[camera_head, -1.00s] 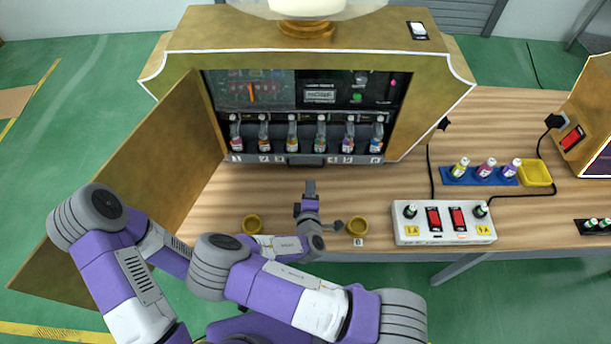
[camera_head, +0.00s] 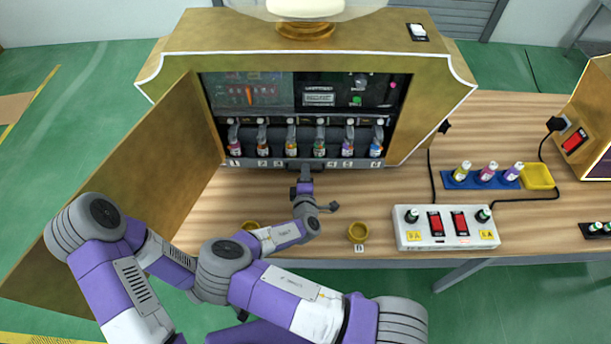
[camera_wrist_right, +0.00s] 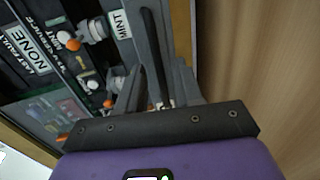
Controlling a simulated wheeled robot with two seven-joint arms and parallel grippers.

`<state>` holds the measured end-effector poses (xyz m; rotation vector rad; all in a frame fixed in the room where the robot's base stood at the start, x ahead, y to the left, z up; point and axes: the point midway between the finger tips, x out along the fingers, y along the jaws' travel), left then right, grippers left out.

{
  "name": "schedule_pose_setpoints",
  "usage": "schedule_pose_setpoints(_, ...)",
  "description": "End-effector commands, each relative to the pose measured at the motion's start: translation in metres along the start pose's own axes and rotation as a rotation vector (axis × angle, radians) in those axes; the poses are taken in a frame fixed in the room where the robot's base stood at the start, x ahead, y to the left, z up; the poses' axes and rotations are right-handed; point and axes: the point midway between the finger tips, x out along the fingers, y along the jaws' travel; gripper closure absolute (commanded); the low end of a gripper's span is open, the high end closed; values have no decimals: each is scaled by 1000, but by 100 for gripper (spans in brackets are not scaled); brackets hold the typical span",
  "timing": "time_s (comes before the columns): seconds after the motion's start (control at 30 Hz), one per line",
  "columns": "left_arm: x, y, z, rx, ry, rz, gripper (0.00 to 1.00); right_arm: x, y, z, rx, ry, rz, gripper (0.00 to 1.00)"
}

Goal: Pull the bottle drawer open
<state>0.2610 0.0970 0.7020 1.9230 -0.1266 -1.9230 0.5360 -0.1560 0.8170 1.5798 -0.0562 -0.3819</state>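The bottle drawer (camera_head: 342,163) is a dark strip low in the open cabinet, holding a row of small bottles with coloured labels. It sits inside the cabinet opening. Its dark handle (camera_wrist_right: 155,55) shows in the right wrist view between my gripper's fingers. My right gripper (camera_head: 306,172) is at the middle of the drawer front; in the right wrist view, its two fingers (camera_wrist_right: 160,85) stand apart on either side of the handle, with gaps visible. Firm contact does not show. My left arm is at the left of the head view; its gripper is not visible.
The cabinet door (camera_head: 135,190) hangs open at the left. A white switch box (camera_head: 446,228) and a blue bottle rack (camera_head: 480,179) stand to the right.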

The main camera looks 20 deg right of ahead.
Motion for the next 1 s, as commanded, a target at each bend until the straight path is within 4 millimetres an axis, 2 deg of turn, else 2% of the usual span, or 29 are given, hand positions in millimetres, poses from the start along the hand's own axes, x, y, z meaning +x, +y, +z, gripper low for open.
schedule_pose_setpoints(0.1, 0, 0, 0, 0, 0, 0, 100, 0, 0, 0, 0, 0, 0, 66)
schedule_pose_setpoints(0.33, 0, 0, 0, 0, 0, 0, 100, 0, 0, 0, 0, 0, 0, 100)
schedule_pose_setpoints(1.0, 0, 0, 0, 0, 0, 0, 100, 0, 0, 0, 1, 0, 0, 100)
